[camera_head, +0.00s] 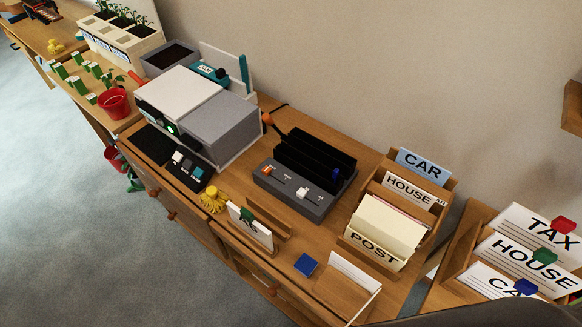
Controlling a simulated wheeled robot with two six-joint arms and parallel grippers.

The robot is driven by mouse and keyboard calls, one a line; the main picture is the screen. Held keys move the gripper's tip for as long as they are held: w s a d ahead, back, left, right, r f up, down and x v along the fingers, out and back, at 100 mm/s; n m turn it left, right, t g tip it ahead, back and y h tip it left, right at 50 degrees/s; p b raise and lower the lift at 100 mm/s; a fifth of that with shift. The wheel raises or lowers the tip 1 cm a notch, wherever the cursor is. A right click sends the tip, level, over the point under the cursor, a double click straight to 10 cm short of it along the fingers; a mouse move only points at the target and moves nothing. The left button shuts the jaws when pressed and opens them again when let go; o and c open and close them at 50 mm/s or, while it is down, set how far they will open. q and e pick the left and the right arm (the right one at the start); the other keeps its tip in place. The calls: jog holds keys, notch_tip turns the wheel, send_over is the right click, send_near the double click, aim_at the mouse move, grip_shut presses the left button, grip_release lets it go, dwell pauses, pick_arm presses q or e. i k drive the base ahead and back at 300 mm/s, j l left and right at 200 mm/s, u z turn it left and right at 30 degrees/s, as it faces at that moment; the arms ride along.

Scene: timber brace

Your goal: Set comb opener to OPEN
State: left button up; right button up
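The device that looks like the comb opener (290,190) stands on the wooden desk, in the middle of the head view. It has a grey front panel and black upright ridges (315,155) behind. A white switch (302,193) sits on the panel among small labels that I cannot read, so I cannot tell its setting. A small orange spot is at the panel's left, and a dark blue piece (336,174) is at the right end of the ridges. An orange-ended handle (267,118) rises behind its left side. Neither gripper is in view.
A grey and white machine (220,125) stands left of the device. A yellow tasselled object (213,200), a card stand (250,228) and a blue block (306,265) lie in front. A wooden sorter (355,240) marked CAR, HOUSE and POST stands right. A dark curved shape fills the lower right edge.

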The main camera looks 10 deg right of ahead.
aim_at(267, 171)
jog(key=k+j+z, duration=0.15)
jog(key=z, duration=0.25)
jog(key=k+z, duration=0.45)
jog(key=i, duration=0.1)
